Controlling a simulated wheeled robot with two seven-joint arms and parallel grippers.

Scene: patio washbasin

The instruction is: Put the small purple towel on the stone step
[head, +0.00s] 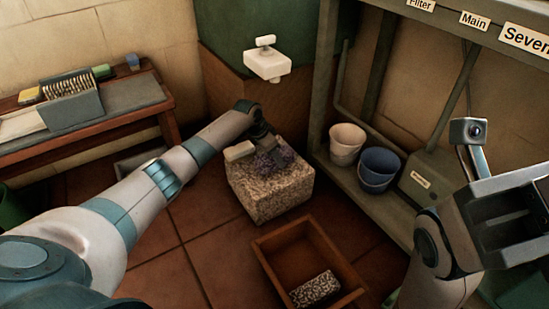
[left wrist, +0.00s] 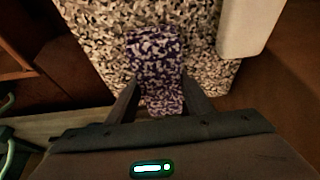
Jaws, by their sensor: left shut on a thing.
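The small purple towel (head: 273,160) is at the top of the speckled stone step (head: 272,199). In the left wrist view the purple and white towel (left wrist: 155,65) lies over the mottled stone step (left wrist: 95,25), with its near end between my fingers. My left gripper (left wrist: 158,97) is shut on the towel; in the head view (head: 268,148) it is at the step's top, partly hiding the towel. I cannot tell whether the towel's full weight rests on the stone. My right gripper (head: 505,205) is at the right, seen only in part, away from the step.
A cream block (head: 239,151) sits on the step's left edge. A brown wooden box (head: 300,262) holding a speckled block stands in front. Cream (head: 346,143) and blue (head: 378,170) buckets stand on the right shelf. A bench (head: 90,110) stands left.

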